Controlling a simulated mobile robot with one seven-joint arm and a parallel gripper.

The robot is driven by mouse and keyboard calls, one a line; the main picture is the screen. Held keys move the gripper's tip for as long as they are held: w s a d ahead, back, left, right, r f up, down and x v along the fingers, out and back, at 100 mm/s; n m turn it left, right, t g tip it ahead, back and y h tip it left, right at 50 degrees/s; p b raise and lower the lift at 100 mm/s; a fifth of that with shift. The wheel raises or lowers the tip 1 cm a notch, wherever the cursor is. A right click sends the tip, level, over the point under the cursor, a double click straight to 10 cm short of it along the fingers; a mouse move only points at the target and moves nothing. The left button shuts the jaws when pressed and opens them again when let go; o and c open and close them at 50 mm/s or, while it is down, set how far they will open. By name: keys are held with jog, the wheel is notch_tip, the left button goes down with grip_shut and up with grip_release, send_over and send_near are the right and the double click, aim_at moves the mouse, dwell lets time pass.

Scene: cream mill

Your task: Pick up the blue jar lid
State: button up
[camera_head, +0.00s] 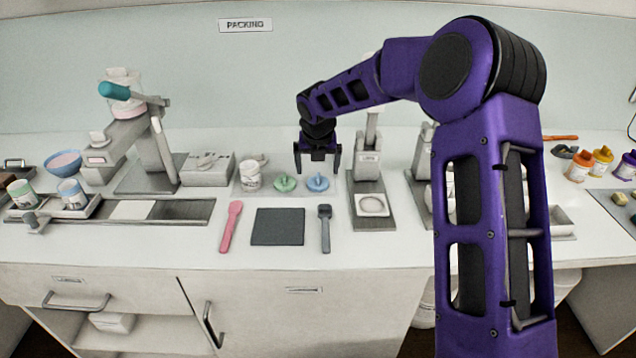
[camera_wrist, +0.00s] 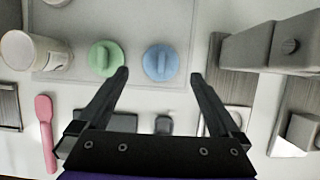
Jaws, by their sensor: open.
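The blue jar lid (camera_head: 317,182) lies flat on a pale mat on the counter, with a raised grip bar across its top. In the wrist view the blue lid (camera_wrist: 161,63) is ahead of and between the lines of the two fingers. My gripper (camera_head: 318,172) is open and empty, above and close to the lid. In the wrist view my gripper (camera_wrist: 160,75) has its fingers spread wide, apart from the lid. A green jar lid (camera_head: 285,184) lies just left of the blue one, and it shows close to the left fingertip in the wrist view (camera_wrist: 105,58).
A white jar (camera_head: 250,176) stands left of the lids. A press-like device (camera_head: 370,165) stands close on the right. In front lie a dark mat (camera_head: 278,227), a pink spatula (camera_head: 231,226) and a dark-headed tool (camera_head: 325,228).

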aim_at(318, 176)
jog(key=x, duration=0.5)
jog(key=shift+f, duration=0.1)
jog(key=shift+c, duration=0.2)
jog(key=c, duration=1.2)
